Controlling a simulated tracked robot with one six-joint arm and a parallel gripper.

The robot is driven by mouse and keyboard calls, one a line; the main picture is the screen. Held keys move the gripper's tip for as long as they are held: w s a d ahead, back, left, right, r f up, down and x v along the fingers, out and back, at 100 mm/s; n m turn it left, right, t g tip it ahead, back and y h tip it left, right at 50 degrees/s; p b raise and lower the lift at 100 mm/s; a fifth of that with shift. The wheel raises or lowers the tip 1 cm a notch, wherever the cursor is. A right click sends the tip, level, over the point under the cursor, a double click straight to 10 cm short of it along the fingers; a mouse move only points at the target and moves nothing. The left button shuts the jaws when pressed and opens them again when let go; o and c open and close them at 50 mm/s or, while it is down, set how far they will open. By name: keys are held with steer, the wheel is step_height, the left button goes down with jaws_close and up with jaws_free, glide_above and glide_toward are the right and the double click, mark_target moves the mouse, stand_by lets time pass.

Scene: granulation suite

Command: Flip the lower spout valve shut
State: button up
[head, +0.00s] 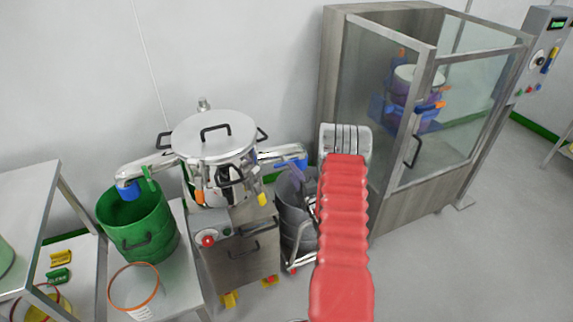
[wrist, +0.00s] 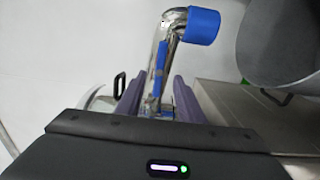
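The steel machine (head: 215,150) has a spout on each side. The right spout has a blue end (head: 300,160); the wrist view shows its steel pipe, blue end (wrist: 203,27) and a blue lever (wrist: 160,65) along the pipe. The left spout ends in a blue collar (head: 128,190), with a green lever (head: 148,178). I cannot tell for sure which is the lower spout. My gripper (wrist: 155,98) is open at the right spout. Its purple fingers stand apart, with the pipe and lever between them; a gap shows beside the left finger. Contact is unclear.
A green drum (head: 138,235) stands under the left spout. A grey bucket (head: 290,205) stands under the right spout, close to my arm. A glazed cabinet (head: 400,160) stands to the right.

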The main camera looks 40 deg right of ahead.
mark_target(287, 162)
steer(key=x, duration=0.7)
steer(key=shift+f, duration=0.1)
steer(key=shift+c, duration=0.7)
steer(key=shift+s, duration=0.1)
jaws_close()
